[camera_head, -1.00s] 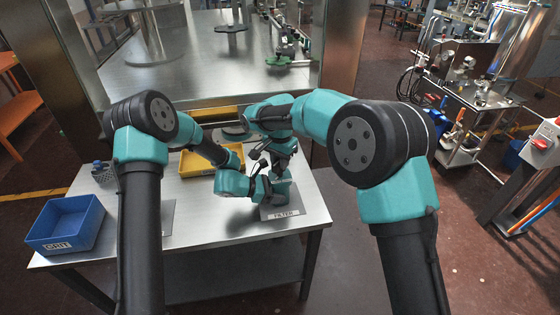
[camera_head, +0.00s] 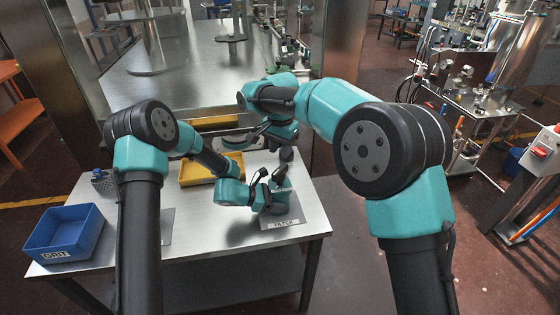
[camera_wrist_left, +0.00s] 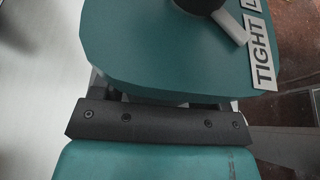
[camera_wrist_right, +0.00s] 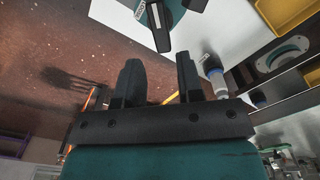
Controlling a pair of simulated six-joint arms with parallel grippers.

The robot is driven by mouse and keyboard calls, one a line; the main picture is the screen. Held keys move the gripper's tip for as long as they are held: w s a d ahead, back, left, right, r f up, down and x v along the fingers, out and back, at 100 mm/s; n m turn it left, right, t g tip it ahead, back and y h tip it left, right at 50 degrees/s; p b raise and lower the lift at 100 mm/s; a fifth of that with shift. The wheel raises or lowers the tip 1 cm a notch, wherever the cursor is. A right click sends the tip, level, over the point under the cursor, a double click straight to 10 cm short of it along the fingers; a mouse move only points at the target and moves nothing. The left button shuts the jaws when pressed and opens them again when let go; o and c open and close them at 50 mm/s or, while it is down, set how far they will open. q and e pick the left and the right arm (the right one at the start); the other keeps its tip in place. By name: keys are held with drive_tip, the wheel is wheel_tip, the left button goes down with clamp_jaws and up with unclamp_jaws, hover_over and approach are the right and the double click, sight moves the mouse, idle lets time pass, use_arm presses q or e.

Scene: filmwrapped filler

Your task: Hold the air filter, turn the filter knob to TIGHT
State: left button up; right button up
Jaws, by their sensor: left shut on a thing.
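The air filter has a teal top (camera_wrist_left: 150,50) in the left wrist view. Its dark knob (camera_wrist_left: 200,4) is cut by the upper edge, and the pale pointer (camera_wrist_left: 232,25) aims at the TIGHT label (camera_wrist_left: 263,58). In the head view the filter (camera_head: 278,203) stands on a plate marked FILTER (camera_head: 284,224). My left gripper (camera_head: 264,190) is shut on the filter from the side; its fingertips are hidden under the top. My right gripper (camera_wrist_right: 160,80) is open and empty, apart from the filter; in the head view it (camera_head: 286,157) is above the filter.
A blue bin labelled GRIT (camera_head: 65,232) stands at the left of the metal table (camera_head: 200,265). A yellow tray (camera_head: 205,168) lies behind my left gripper. The table's right edge is close to the filter.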

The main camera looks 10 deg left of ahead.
wheel_tip(320, 180, up, 4)
drive_tip(key=shift+f, duration=0.2)
use_arm(q)
drive_tip(key=o, duration=1.1)
drive_tip(key=shift+o, duration=0.2)
drive_tip(key=shift+a, duration=0.1)
drive_tip(key=v, duration=1.2)
drive_tip(key=shift+f, duration=0.1)
